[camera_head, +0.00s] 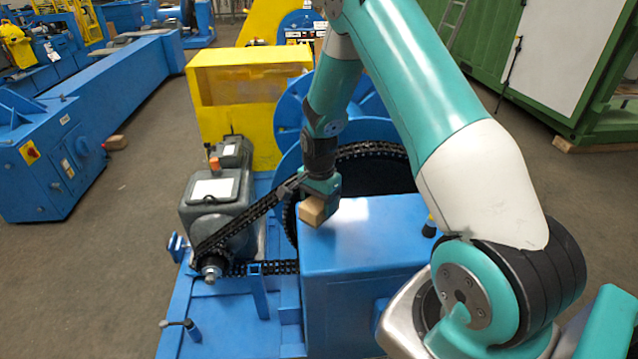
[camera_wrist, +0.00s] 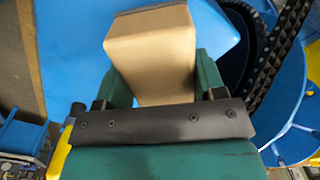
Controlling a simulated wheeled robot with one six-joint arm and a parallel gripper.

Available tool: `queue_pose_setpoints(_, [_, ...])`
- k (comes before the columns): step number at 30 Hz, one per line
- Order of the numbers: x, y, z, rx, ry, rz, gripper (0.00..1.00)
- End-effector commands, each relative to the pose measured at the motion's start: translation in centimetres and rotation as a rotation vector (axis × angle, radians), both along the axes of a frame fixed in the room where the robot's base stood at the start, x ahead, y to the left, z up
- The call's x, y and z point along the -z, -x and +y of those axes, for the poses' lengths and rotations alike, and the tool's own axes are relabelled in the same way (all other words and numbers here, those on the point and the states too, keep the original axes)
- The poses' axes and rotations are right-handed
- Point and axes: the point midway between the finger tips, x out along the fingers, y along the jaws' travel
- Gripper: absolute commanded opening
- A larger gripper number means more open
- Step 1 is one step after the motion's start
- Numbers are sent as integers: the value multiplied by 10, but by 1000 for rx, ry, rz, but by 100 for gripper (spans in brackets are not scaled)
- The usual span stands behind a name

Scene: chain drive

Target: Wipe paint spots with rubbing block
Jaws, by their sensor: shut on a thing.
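A tan rubbing block (camera_head: 314,211) is held in my gripper (camera_head: 322,190) at the left far corner of the blue box top (camera_head: 365,233). The block also shows in the wrist view (camera_wrist: 152,55), between the two green fingers of my gripper (camera_wrist: 158,82). My gripper is shut on the block, one finger on each side. I cannot tell whether the block touches the blue surface. I can make out no clear paint spots on the blue top; a pale bright patch there looks like glare.
A black chain (camera_head: 245,216) runs from the small sprocket (camera_head: 209,262) up beside my gripper to the large blue wheel (camera_head: 290,110). A grey gearbox motor (camera_head: 215,195) stands to the left. A yellow block (camera_head: 235,120) stands behind. The near part of the blue top is clear.

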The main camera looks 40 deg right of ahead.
Motion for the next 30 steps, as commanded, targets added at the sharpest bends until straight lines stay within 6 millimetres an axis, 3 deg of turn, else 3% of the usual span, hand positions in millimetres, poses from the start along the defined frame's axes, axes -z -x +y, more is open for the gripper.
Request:
queue_pose_setpoints(12, [-39, 1, -2, 4, 0, 0, 38])
queue_pose_setpoints(30, [-40, 1, -2, 2, 0, -1, 38])
